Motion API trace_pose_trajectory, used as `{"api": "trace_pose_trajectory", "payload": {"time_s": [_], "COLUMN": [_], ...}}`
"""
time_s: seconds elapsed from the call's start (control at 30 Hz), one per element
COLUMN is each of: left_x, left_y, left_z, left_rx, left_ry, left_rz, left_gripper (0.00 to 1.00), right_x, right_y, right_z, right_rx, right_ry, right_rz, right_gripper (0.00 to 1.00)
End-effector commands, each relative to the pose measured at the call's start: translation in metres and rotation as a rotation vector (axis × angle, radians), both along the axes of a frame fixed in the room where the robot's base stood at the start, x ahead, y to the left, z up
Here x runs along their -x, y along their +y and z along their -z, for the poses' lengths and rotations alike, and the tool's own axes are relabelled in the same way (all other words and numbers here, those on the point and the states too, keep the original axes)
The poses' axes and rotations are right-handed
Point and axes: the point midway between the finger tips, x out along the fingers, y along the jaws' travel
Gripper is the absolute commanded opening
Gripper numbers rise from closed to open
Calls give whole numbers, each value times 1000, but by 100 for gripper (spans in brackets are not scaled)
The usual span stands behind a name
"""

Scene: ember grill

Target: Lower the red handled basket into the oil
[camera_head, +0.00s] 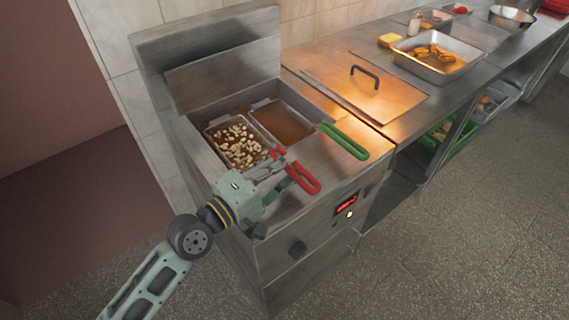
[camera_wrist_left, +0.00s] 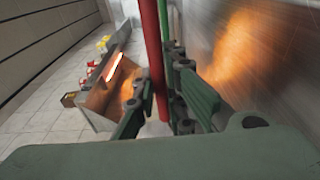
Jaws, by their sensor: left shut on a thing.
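The fryer (camera_head: 300,215) stands at the centre of the head view. The red handled basket (camera_head: 238,143), filled with pale pieces, sits at the left of its well, level with the brown oil around it. How deep it sits I cannot tell. Its red handle (camera_head: 306,180) reaches over the front edge. My left gripper (camera_head: 284,168) is shut on the red handle, which also shows between the fingers in the left wrist view (camera_wrist_left: 152,45). The green handled basket (camera_head: 280,122) is to the right, and its green handle (camera_head: 345,142) points front right. My right gripper is not in view.
A metal lid with a black handle (camera_head: 366,76) covers the counter section right of the fryer. A metal tray (camera_head: 437,66) with fried pieces and a yellow block (camera_head: 390,40) stand farther right. The floor in front (camera_head: 450,240) is clear.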

Motion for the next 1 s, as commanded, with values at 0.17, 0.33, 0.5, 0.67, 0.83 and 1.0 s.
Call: {"api": "trace_pose_trajectory", "payload": {"time_s": [0.17, 0.33, 0.5, 0.67, 0.83, 1.0], "left_x": [0, 0, 0, 0, 0, 0], "left_y": [0, 0, 0, 0, 0, 0], "left_z": [0, 4, 9, 13, 13, 13], "left_rx": [0, -1, -1, -2, -2, -1], "left_ry": [-6, -7, -7, -6, -5, -2], "left_rz": [-1, -1, -1, -1, -1, 0], "left_gripper": [0, 0, 0, 0, 21, 33], "right_x": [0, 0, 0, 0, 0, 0], "right_y": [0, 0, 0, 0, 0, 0], "right_z": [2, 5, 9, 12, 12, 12], "right_rx": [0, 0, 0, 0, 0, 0], "right_ry": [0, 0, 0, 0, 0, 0], "right_rz": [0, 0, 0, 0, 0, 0], "right_gripper": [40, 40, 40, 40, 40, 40]}}
